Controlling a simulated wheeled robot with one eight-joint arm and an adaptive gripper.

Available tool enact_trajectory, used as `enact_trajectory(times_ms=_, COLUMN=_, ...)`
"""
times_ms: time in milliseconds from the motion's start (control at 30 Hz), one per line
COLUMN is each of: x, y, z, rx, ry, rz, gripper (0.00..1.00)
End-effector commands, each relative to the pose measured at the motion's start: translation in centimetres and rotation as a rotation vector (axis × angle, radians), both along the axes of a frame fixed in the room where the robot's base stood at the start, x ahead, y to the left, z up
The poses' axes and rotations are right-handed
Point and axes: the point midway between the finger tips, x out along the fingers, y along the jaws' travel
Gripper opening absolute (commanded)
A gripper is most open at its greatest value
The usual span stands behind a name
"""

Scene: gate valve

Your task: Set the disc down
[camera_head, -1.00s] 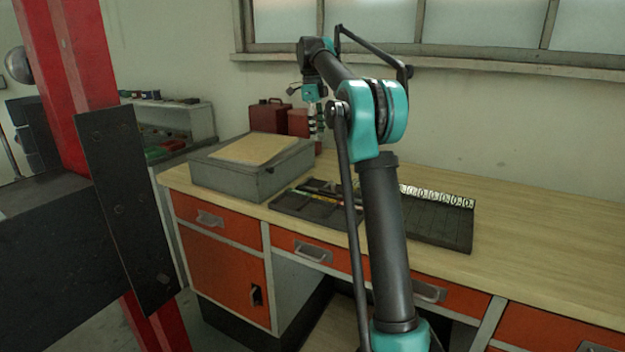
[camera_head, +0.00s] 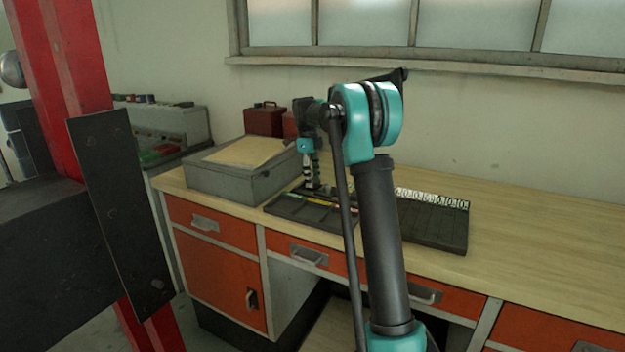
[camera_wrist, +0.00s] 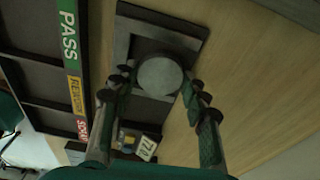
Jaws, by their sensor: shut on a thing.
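The disc (camera_wrist: 160,76) is a plain grey round piece in the wrist view. My gripper (camera_wrist: 157,84) is shut on it, with one finger at each side. Behind the disc is a dark square frame (camera_wrist: 122,45) with a lighter grey inside; I cannot tell whether the disc touches it. In the head view my gripper (camera_head: 311,184) is low over the bench, at the back of the dark sorting tray (camera_head: 288,208). The disc cannot be made out there.
The sorting tray carries labels PASS (camera_wrist: 68,30), REWORK (camera_wrist: 76,95) and SCRAP. A small numbered tag (camera_wrist: 147,148) lies near my fingers. A grey box (camera_head: 240,180) stands left of the tray. A dark rack (camera_head: 432,228) with white tags is at right. Bench beyond it is clear.

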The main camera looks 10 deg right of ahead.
Motion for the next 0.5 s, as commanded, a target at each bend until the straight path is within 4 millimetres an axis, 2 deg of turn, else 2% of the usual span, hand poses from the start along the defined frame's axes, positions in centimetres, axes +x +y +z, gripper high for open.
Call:
enact_trajectory(times_ms=67, x=-0.04, y=0.00, z=-0.59, rx=0.000, ry=0.000, rz=0.000, gripper=0.02)
enact_trajectory(times_ms=400, x=-0.02, y=-0.01, z=-0.85, rx=0.000, ry=0.000, rz=0.000, gripper=0.02)
enact_trajectory(times_ms=433, x=0.00, y=0.00, z=-0.91, rx=0.000, ry=0.000, rz=0.000, gripper=0.46)
enact_trajectory(times_ms=500, x=0.00, y=0.00, z=-0.88, rx=0.000, ry=0.000, rz=0.000, gripper=0.55)
